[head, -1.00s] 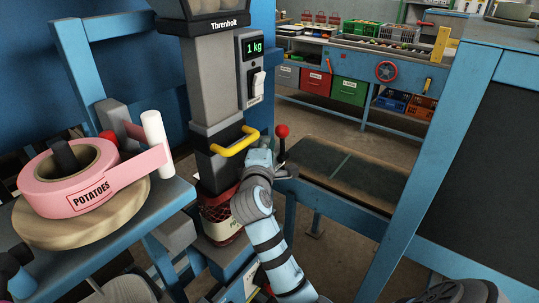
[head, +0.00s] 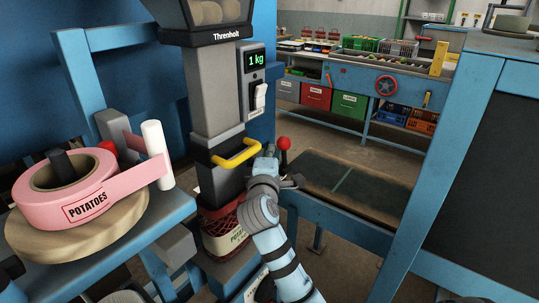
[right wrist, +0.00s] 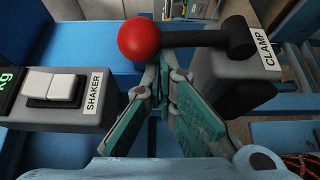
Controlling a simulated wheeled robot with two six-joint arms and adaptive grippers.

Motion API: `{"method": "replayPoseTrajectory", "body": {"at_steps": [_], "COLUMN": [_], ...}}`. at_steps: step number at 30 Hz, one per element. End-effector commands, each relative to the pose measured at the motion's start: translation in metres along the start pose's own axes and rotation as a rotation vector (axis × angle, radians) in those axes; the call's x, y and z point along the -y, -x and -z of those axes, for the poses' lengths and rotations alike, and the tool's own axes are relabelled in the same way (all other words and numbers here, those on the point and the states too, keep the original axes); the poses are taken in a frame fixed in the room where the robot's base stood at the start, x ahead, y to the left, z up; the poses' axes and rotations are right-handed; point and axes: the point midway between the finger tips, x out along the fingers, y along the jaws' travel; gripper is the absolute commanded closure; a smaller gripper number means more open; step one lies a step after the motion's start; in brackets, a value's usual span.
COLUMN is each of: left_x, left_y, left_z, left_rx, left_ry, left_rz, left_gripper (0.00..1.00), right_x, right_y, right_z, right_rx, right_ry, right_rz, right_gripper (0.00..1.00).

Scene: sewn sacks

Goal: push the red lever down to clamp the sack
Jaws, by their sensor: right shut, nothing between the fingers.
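The red lever is a red ball knob (head: 284,143) on a short black arm, standing up beside the filling spout. In the right wrist view its red ball (right wrist: 139,40) and black arm (right wrist: 205,38) join the grey block labelled CLAMP (right wrist: 238,75). My right gripper (head: 270,152) is shut and empty, just left of the knob. In the right wrist view the fingertips (right wrist: 164,62) are close beside the ball; I cannot tell whether they touch. The red mesh sack (head: 222,226) hangs under the spout, partly hidden by my arm. My left gripper is not in view.
A yellow handle (head: 235,153) sticks out of the spout close to my right gripper. The shaker switch (right wrist: 53,87) is left of my fingers. A pink tape roll (head: 72,190) rests at the left. A dark belt (head: 350,190) runs right of the lever.

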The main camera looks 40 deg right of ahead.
Motion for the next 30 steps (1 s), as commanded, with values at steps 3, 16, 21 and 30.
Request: {"method": "replayPoseTrajectory", "body": {"at_steps": [3,16,21,30], "left_x": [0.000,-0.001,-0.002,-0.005], "left_y": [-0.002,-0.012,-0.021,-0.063], "left_z": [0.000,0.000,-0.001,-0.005], "left_rx": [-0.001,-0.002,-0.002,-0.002], "left_ry": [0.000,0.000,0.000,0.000], "left_rz": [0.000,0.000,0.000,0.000], "left_gripper": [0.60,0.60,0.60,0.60], "right_x": [0.001,0.000,0.001,0.006], "right_y": [0.001,0.003,0.006,0.014], "right_z": [-0.001,-0.005,-0.009,-0.023], "right_rx": [0.000,-0.001,0.000,-0.001], "right_ry": [-0.012,-0.080,-0.137,-0.342], "right_rz": [-0.008,-0.048,-0.081,-0.204], "right_gripper": [1.00,1.00,1.00,1.00]}}
